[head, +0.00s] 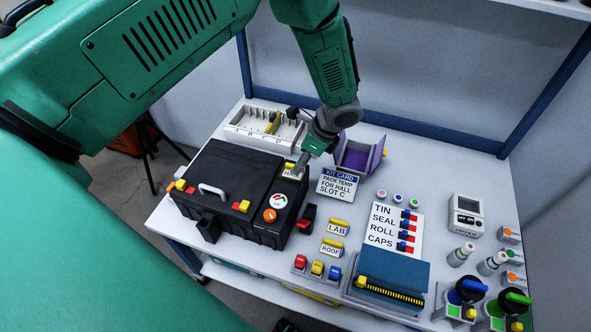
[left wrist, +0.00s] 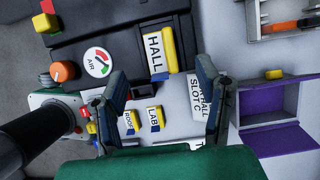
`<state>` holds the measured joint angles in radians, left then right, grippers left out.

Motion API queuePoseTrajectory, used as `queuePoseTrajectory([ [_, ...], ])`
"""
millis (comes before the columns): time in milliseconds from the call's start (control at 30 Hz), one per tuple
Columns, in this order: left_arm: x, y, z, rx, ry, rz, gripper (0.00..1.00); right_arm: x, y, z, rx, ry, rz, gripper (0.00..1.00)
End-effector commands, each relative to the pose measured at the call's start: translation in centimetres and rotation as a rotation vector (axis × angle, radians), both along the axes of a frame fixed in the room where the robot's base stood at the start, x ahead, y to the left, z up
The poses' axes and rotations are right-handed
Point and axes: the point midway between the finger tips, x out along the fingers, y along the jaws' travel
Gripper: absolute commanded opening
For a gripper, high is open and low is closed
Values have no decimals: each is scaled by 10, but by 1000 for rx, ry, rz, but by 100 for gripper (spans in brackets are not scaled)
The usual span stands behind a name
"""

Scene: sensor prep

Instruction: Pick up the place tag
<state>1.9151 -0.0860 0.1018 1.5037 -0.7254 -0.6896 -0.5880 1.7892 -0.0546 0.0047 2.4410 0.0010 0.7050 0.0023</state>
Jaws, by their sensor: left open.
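Three place tags with white labels and yellow grips show. The HALL tag (left wrist: 155,54) lies on the black case, and in the head view (head: 291,171) my gripper partly hides it. The LAB tag (head: 337,230) and ROOF tag (head: 331,249) lie on the table right of the case; in the left wrist view the LAB tag (left wrist: 154,119) and ROOF tag (left wrist: 130,121) show between the fingers. My left gripper (head: 302,163) is open and empty, above the case's right end near the HALL tag; its fingers also show in the left wrist view (left wrist: 163,88). My right gripper is out of view.
The black case (head: 225,190) with a dial fills the table's left side. The kit card (head: 338,185), reading "PACK TEMP FOR HALL SLOT C", and an open purple box (head: 359,158) stand close right of the gripper. A white slotted tray (head: 250,130) is behind.

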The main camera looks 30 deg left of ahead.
Motion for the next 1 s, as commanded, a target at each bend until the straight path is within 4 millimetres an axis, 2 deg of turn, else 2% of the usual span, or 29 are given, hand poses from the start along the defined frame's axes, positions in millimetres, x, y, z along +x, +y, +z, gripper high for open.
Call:
queuePoseTrajectory([
  [167,-2,4,-11,-2,0,0,59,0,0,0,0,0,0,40],
  [433,-3,19,-47,-1,0,1,59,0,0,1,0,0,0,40],
  [733,-4,22,-52,-1,-2,-1,59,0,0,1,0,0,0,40],
  [767,-4,22,-52,-1,-2,-1,55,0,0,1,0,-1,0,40],
  [800,-4,22,-52,-1,-2,-1,41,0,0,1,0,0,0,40],
  [867,-4,22,-52,-1,-1,0,23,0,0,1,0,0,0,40],
  [900,-4,22,-52,-1,-1,0,19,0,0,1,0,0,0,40],
  [1000,-4,22,-52,-2,-1,0,19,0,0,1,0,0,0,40],
])
